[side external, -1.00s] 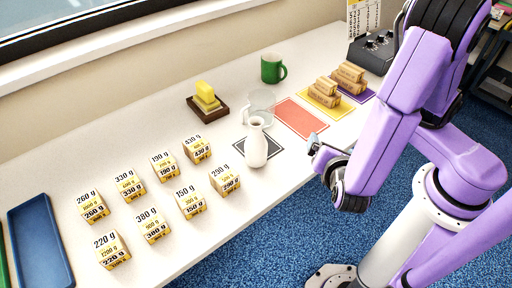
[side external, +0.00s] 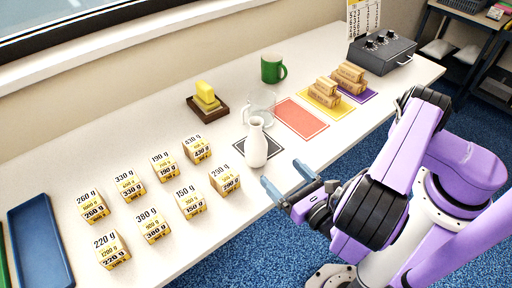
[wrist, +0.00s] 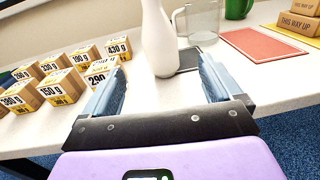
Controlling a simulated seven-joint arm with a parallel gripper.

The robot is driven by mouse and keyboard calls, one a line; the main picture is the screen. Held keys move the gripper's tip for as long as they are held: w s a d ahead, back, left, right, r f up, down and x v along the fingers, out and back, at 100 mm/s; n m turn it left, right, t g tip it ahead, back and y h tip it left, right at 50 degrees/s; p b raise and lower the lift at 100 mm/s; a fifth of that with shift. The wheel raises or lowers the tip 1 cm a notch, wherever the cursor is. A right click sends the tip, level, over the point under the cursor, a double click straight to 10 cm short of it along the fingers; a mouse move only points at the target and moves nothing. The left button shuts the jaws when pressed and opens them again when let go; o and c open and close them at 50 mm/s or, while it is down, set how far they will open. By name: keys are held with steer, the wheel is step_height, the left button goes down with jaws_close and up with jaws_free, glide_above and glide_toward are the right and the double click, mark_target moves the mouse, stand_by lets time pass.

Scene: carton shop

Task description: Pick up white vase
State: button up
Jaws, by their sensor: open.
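A clear glass jug (side external: 262,104) stands close behind the vase. Several weight-labelled boxes (side external: 225,179) are to its left. A red mat (side external: 301,118), stacked cartons on a yellow mat (side external: 326,101), a green mug (side external: 272,69) and a butter dish (side external: 207,98) are farther back.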

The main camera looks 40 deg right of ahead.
mark_target(263, 153)
steer(key=w, duration=0.8)
steer(key=shift+w+d, duration=0.4)
steer(key=shift+w+d+f, duration=0.1)
steer(key=shift+w+f, duration=0.05)
steer(key=shift+w, duration=1.2)
steer(key=shift+w+f, duration=0.1)
steer(key=shift+w, duration=1.2)
steer(key=c, duration=1.2)
